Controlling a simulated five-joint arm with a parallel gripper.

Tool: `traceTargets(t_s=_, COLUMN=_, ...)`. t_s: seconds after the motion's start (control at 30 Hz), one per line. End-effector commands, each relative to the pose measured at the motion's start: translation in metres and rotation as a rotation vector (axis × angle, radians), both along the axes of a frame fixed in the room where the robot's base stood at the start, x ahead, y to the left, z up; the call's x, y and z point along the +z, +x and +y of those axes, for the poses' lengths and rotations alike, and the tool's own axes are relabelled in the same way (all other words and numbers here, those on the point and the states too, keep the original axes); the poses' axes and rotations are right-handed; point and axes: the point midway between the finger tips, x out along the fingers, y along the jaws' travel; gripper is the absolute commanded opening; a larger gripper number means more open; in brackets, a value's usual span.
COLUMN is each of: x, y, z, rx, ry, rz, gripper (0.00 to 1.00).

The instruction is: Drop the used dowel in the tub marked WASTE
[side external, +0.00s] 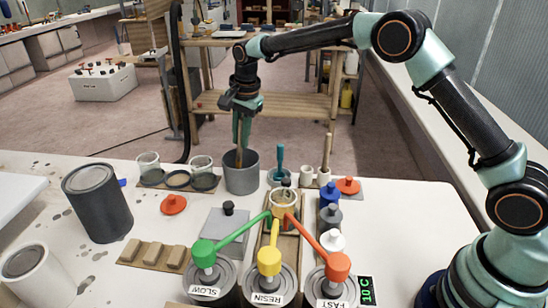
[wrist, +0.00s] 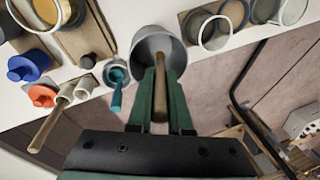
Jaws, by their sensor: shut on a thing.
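My gripper (side external: 241,143) is above the back of the white bench, pointing down and shut on a brown wooden dowel (side external: 239,158). The dowel's lower end is at the mouth of a grey tub (side external: 242,180), seemingly just inside its rim. In the wrist view the dowel (wrist: 160,100) lies between my green fingers, with its far end over the opening of the grey tub (wrist: 143,45). No WASTE marking shows on the tub from either view.
Clear cups (side external: 148,168) stand left of the tub. A teal-handled tool in a pot (side external: 279,178) and another dowel (side external: 327,150) stand to its right. Pump-topped cans marked SLOW (side external: 210,275), RESIN and FAST are in front. A dark can (side external: 97,205) is at left.

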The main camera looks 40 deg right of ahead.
Motion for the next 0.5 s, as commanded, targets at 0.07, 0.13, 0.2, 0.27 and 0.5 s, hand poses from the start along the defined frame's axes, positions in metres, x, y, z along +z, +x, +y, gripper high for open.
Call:
traceTargets(t_s=0.07, x=0.0001, y=0.0000, z=0.0000, rx=0.000, ry=0.000, rz=0.000, gripper=0.00)
traceTargets(t_s=0.13, x=0.0001, y=0.0000, z=0.0000, rx=0.000, ry=0.000, rz=0.000, gripper=0.40)
traceTargets(t_s=0.2, x=0.0002, y=0.0000, z=0.0001, rx=0.000, ry=0.000, rz=0.000, gripper=0.52)
traceTargets(t_s=0.27, x=0.0003, y=0.0000, z=0.0001, rx=0.000, ry=0.000, rz=0.000, gripper=0.52)
traceTargets(t_s=0.5, x=0.0013, y=-0.0002, z=0.0001, rx=0.000, ry=0.000, rz=0.000, gripper=0.52)
